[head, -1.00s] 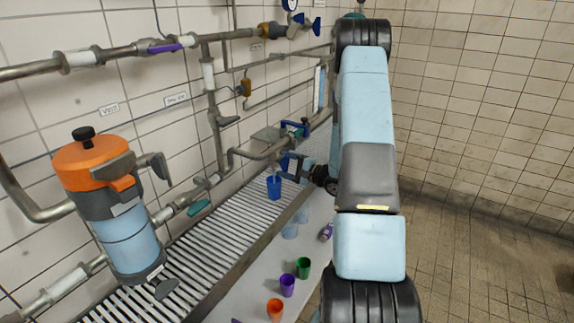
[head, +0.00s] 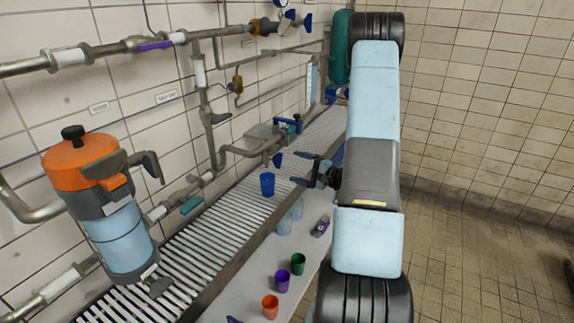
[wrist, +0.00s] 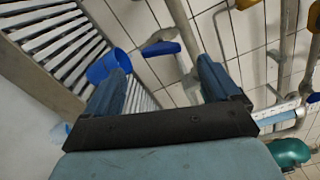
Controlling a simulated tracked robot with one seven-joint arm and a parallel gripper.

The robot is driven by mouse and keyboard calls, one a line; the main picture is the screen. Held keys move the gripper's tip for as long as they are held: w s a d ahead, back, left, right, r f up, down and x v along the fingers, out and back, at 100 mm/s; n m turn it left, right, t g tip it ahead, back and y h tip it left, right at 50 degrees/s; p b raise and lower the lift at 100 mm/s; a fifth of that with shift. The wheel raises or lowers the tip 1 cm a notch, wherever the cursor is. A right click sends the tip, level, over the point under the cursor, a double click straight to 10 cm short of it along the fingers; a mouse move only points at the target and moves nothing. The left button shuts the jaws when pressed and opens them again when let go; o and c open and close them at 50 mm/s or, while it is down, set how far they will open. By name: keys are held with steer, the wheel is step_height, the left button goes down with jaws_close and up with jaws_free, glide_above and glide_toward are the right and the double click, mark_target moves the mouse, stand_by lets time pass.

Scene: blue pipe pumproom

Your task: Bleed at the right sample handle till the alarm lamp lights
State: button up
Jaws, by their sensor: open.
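A small blue handle (head: 278,159) sits at the end of the bent pipe outlet over the grated trough, apparently the right sample handle. It also shows in the wrist view (wrist: 162,48), ahead of and between my fingers. A blue cup (head: 267,183) stands upright on the grating below that outlet; its rim shows in the wrist view (wrist: 108,65). My gripper (head: 300,168) is open and empty, just right of the handle and apart from it. I see no flow at the outlet. I cannot make out an alarm lamp.
Clear cups (head: 290,218), a purple item (head: 321,227), and green, purple and orange cups (head: 270,306) stand on the ledge beside the grating (head: 215,235). An orange-topped canister (head: 120,225) is at left. Pipes line the tiled wall; the floor at right is free.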

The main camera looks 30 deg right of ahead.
mark_target(279, 164)
steer(key=shift+v, duration=2.6)
steer(key=shift+c, duration=0.4)
steer(key=shift+m, duration=0.4)
steer(key=shift+c, duration=1.4)
steer(key=m, duration=0.2)
steer(key=shift+d+f+m, duration=0.1)
steer(key=shift+m, duration=0.3)
steer(key=c, duration=0.3)
steer(key=m, duration=0.3)
steer(key=shift+m, duration=0.4)
steer(key=c, duration=0.3)
steer(key=m, duration=0.5)
steer(key=shift+d, duration=0.1)
steer(key=w+a+m, duration=0.1)
steer(key=w+a, duration=0.1)
steer(key=w, duration=0.2)
steer(key=w+a+m, duration=0.2)
steer(key=w+a, duration=0.1)
steer(key=w+a+m, duration=0.2)
steer(key=w, duration=0.2)
steer(key=shift+w+a, duration=0.3)
steer(key=shift+a, duration=0.05)
steer(key=shift+c, duration=0.4)
